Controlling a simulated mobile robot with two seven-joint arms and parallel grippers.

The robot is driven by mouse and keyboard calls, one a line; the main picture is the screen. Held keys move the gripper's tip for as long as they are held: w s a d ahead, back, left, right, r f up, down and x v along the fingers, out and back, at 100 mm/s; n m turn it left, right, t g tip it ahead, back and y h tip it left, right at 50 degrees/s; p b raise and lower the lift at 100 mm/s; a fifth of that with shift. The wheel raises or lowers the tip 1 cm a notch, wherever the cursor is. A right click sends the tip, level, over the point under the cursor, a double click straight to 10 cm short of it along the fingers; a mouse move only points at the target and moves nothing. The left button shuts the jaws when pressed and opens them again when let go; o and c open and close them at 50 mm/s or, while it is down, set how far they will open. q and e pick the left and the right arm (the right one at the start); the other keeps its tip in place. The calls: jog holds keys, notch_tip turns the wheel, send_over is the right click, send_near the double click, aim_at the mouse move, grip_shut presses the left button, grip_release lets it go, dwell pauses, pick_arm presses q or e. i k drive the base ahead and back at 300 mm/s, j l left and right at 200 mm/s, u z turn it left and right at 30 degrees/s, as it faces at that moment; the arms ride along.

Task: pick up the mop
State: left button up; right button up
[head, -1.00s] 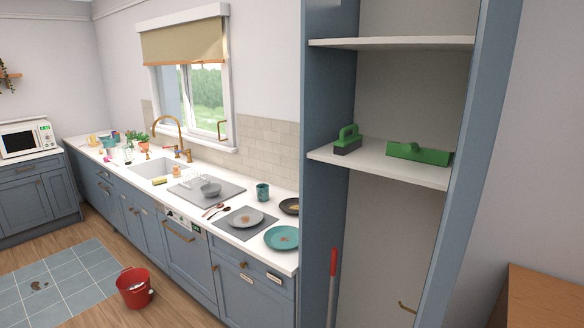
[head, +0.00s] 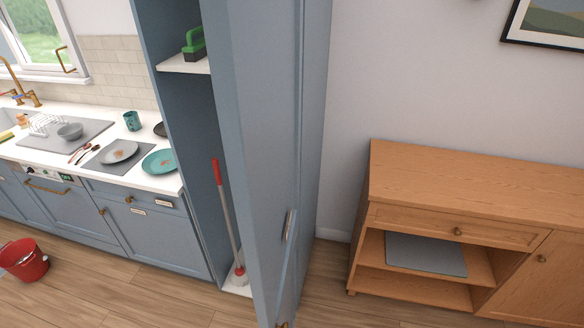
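The mop (head: 228,222) stands in the tall blue cupboard, leaning a little, with a red grip at the top of its pale shaft. Its red and white head rests on the white cupboard floor. The cupboard's blue door (head: 264,150) stands open and covers the right part of the inside. Neither of my grippers shows in the head view.
A green-handled brush (head: 194,44) sits on the cupboard shelf (head: 184,65). A red bucket (head: 24,258) stands on the floor at left. A wooden sideboard (head: 470,180) stands at right. The wooden floor in front is clear.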

aim_at(238, 276)
jog(key=u, duration=1.45)
jog(key=j+u, duration=0.25)
jog(key=i+j+u, duration=0.25)
jog(key=j+u, duration=0.3)
jog(key=i+j+z, duration=0.15)
jog(key=i+j, duration=0.7)
jog(key=i, duration=0.15)
jog(key=i+l+z, duration=0.35)
jog(key=z, duration=0.15)
jog(key=i+l+z, duration=0.2)
jog(key=i+z, duration=0.8)
jog(key=i+j+z, duration=0.2)
jog(key=i+z, duration=0.3)
jog(key=i+l, duration=0.3)
jog(key=i, duration=0.15)
jog(key=i+l, duration=0.25)
jog(key=i, duration=0.15)
